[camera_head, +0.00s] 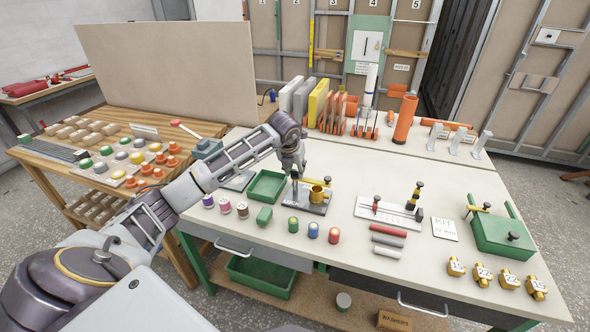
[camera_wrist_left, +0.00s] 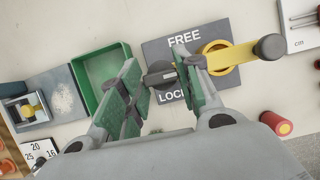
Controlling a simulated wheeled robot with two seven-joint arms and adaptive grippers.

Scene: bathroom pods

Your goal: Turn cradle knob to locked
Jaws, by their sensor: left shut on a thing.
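The cradle (camera_head: 318,209) is a dark grey plate on the bench, with a brass-coloured ring in a yellow holder (camera_head: 318,193) on it. In the left wrist view the cradle plate (camera_wrist_left: 205,38) reads FREE at the top and LOCKED, partly covered, lower down. The dark cradle knob (camera_wrist_left: 160,76) sits at the plate's left side, between the labels. My left gripper (camera_wrist_left: 161,80), with green finger pads, is shut on the knob. In the head view my left gripper (camera_head: 297,172) comes down over the plate and hides most of the knob. My right gripper does not show.
A green tray (camera_head: 268,186) stands just left of the cradle. Coloured cylinders (camera_head: 313,230) stand in front of it. A measuring slide (camera_head: 388,213) and a green fixture (camera_head: 500,237) lie to the right. Upright boards (camera_head: 318,102) stand behind.

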